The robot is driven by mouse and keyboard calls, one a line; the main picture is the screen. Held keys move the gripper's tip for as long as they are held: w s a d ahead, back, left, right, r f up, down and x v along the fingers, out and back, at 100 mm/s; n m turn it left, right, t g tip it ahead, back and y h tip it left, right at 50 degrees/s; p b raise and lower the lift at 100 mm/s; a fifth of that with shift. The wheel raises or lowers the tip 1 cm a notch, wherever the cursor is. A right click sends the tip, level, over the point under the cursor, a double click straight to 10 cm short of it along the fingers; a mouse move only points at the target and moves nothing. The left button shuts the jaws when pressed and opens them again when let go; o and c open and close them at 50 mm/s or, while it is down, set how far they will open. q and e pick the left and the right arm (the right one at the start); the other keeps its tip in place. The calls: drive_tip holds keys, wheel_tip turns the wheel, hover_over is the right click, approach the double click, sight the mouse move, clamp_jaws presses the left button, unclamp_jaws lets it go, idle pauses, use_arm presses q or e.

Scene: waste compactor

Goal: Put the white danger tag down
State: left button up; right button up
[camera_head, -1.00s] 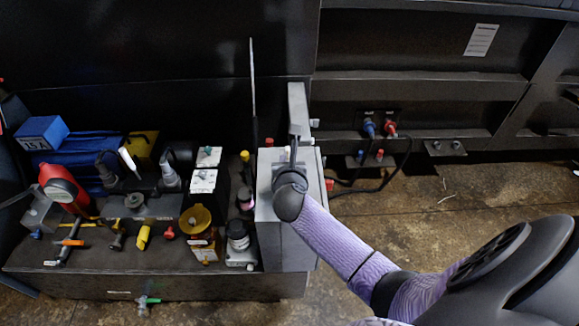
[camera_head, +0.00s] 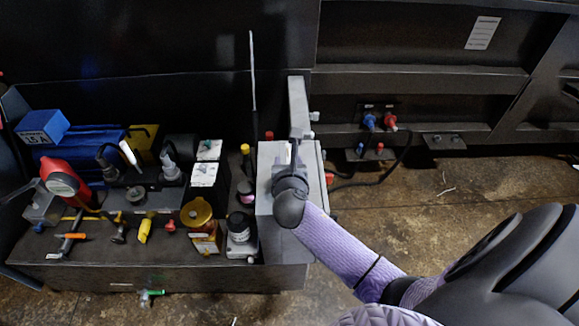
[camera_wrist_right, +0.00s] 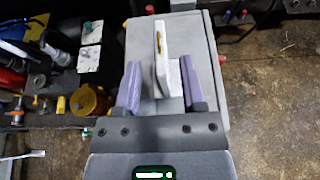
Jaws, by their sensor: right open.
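My right gripper (camera_head: 290,160) is over the top of a grey box (camera_head: 268,232) at the right end of the workbench. In the right wrist view its two purple fingers (camera_wrist_right: 159,88) are open and apart. A pale white piece (camera_wrist_right: 175,76), which seems to be the white danger tag, lies between them on the box top, with gaps to the fingers. It stands beside an upright pale plate (camera_wrist_right: 161,48) with a yellow mark. In the head view the gripper hides the tag. My left gripper is not in view.
The dark workbench (camera_head: 100,272) left of the box is crowded with tools, a red round-faced item (camera_head: 62,184), an amber pot (camera_head: 197,213) and white-topped blocks (camera_head: 204,173). A grey post (camera_head: 299,108) rises behind the gripper. Bare floor (camera_head: 470,190) lies to the right.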

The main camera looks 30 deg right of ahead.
drive_tip(key=p+v, duration=0.2)
drive_tip(key=v, duration=0.7)
drive_tip(key=s+a+f+m+g+y, duration=0.1)
drive_tip(key=s+f+m+g+y, duration=0.15)
drive_tip(key=s+f+m, duration=0.6)
drive_tip(key=s+a+f+m+g+y, duration=0.2)
drive_tip(key=s+f+m+g, duration=0.15)
drive_tip(key=f, duration=1.05)
drive_tip(key=s+f+m+g+y, duration=0.1)
drive_tip(key=s+f+m+g, duration=0.1)
drive_tip(key=s+f+m, duration=0.2)
drive_tip(key=s+f+m+g+y, duration=0.1)
drive_tip(key=s+f+m, duration=0.3)
drive_tip(key=s+m, duration=0.7)
drive_tip(key=s+g, duration=0.1)
drive_tip(key=s, duration=0.4)
drive_tip(key=shift+a+f+g, duration=0.2)
drive_tip(key=shift+a+g, duration=0.1)
drive_tip(key=shift+a, duration=0.05)
